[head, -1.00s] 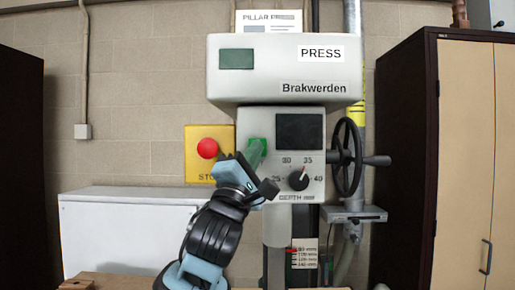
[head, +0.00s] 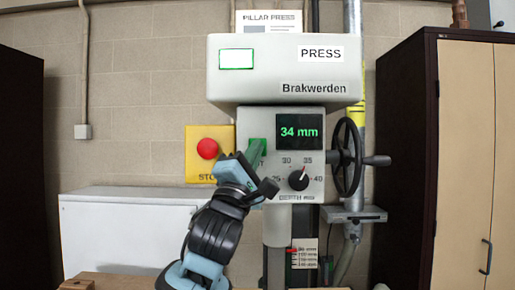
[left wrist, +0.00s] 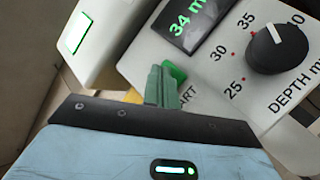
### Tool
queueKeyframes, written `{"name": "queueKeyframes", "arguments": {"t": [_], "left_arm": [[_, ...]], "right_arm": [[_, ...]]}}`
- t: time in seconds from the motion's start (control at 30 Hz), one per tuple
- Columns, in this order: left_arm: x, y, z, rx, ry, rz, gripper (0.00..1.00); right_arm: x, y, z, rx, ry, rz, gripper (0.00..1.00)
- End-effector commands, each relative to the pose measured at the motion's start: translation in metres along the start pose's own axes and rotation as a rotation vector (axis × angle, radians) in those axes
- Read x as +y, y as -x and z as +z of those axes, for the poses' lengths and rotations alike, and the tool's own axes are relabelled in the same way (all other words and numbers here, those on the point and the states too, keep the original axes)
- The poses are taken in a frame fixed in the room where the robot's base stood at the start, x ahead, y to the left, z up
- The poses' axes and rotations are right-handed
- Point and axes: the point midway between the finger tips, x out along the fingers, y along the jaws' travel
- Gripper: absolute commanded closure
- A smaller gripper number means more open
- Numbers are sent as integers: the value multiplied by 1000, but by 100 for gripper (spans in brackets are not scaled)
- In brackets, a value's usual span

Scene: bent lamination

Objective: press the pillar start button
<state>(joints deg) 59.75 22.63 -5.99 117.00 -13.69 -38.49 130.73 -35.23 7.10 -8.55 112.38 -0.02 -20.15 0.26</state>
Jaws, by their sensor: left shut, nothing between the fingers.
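The pillar press (head: 225,88) stands against the wall with a control panel on its front. Its green start button (head: 259,143) is mostly covered by my left gripper (head: 252,158), whose shut, empty fingers are up against it. In the left wrist view, the green fingertips (left wrist: 160,84) overlap the button (left wrist: 177,72), with part of the START label showing beside it. The display (head: 299,132) reads 34 mm in green. The indicator window (head: 236,59) is lit white with a green edge. My right gripper is not in view.
A red stop button (head: 207,149) on a yellow plate is just left of my gripper. The black depth knob (head: 298,180) and handwheel (head: 347,158) are to the right. A dark cabinet (head: 405,150) stands at the right, a white cabinet (head: 120,235) at lower left.

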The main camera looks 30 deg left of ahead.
Motion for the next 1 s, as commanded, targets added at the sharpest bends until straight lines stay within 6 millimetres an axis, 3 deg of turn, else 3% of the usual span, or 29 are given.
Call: {"name": "queueKeyframes", "arguments": {"t": [1.0], "left_arm": [[19, 23, 17, -1, 3, 3, 100]], "right_arm": [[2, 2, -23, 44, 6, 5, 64]]}}
